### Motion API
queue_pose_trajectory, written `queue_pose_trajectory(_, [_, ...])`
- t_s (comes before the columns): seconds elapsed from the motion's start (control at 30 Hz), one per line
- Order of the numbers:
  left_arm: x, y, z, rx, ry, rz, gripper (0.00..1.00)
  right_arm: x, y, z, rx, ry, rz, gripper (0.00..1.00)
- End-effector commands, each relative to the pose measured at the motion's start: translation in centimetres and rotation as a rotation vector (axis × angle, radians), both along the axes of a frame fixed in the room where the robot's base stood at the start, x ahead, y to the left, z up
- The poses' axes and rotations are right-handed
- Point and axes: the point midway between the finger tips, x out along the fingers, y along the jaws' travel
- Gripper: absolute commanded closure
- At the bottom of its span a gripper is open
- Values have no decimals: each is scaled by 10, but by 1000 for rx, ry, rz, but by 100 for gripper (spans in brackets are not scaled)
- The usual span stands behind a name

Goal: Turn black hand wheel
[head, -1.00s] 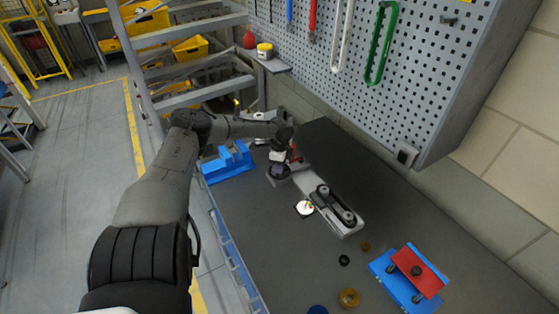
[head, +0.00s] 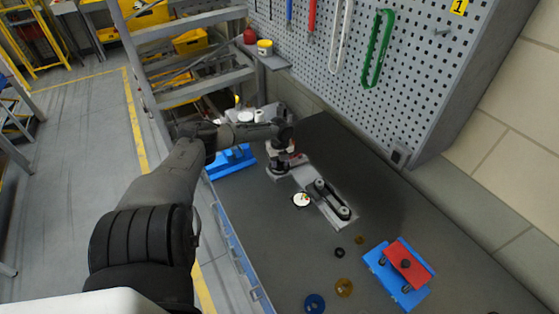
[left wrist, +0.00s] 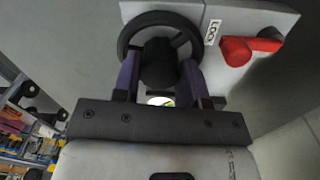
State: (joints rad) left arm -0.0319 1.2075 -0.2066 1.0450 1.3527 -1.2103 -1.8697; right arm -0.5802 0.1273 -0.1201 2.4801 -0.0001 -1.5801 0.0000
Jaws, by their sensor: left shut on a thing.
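The black hand wheel (left wrist: 190,35) shows at the top of the left wrist view, on a grey plate. Its round hub (left wrist: 158,62) sits between the two purple fingers of my left gripper (left wrist: 160,72). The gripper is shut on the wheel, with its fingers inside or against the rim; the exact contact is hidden. In the head view, my left gripper (head: 279,166) is at the far end of the grey belt unit (head: 328,204), and the wheel is hard to make out there. My right gripper is not in view.
A red handle (left wrist: 238,50) sits right of the wheel, beside a "LOCK" label (left wrist: 212,32). A blue fixture (head: 232,161) stands left of the gripper. A red and blue block (head: 402,266) and several loose rings lie nearer on the bench. A pegboard (head: 420,70) rises behind.

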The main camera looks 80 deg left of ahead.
Motion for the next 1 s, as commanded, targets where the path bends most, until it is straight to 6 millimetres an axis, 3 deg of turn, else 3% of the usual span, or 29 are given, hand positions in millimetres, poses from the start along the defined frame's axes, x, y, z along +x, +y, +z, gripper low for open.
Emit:
queue_pose_trajectory(0.5, [0,0,0,1,0,-398,85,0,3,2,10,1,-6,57])
queue_pose_trajectory(1.0, [0,0,0,1,0,-534,85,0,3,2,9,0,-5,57])
